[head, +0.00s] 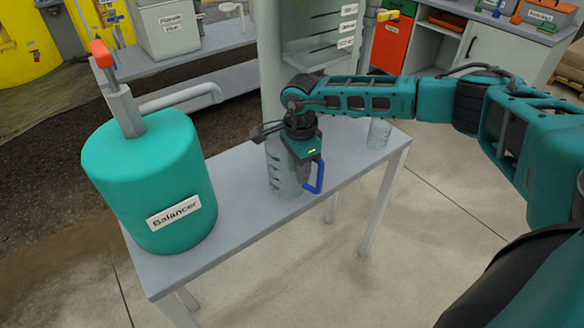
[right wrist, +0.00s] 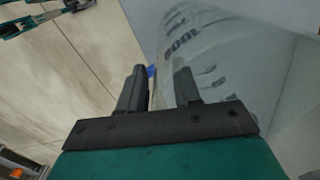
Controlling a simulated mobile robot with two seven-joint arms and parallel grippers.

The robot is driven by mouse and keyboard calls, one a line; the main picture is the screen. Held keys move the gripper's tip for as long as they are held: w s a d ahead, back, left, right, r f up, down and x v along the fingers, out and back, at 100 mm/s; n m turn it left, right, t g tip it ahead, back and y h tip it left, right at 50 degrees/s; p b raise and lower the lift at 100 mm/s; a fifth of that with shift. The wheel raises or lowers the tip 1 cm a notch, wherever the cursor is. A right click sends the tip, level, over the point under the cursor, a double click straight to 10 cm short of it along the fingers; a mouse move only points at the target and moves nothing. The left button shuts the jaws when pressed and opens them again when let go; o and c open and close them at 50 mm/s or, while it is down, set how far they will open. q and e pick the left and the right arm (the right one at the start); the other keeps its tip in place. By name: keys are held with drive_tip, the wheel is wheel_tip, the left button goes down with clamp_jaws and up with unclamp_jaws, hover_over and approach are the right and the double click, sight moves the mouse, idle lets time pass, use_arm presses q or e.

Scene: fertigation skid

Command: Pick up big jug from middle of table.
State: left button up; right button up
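The big jug (head: 281,172) is a clear, greyish vessel with dark markings and a blue handle (head: 318,179). It stands upright near the middle of the grey table (head: 240,215). My right gripper (head: 312,161) points down at the jug's handle side and hides its upper part. The jug wall (right wrist: 210,50) fills the area behind the right finger. I cannot tell whether either finger touches the handle. My left gripper is not seen.
A green tank labelled Balancer (head: 150,180), with a red-topped valve and grey spout, stands on the table's left end. A small clear glass (head: 379,133) stands at the right end. A tall pale cylinder (head: 270,60) rises just behind the jug. Open floor lies in front.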

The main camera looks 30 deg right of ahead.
clamp_jaws()
drive_tip(key=shift+r, duration=0.2)
idle(0.5)
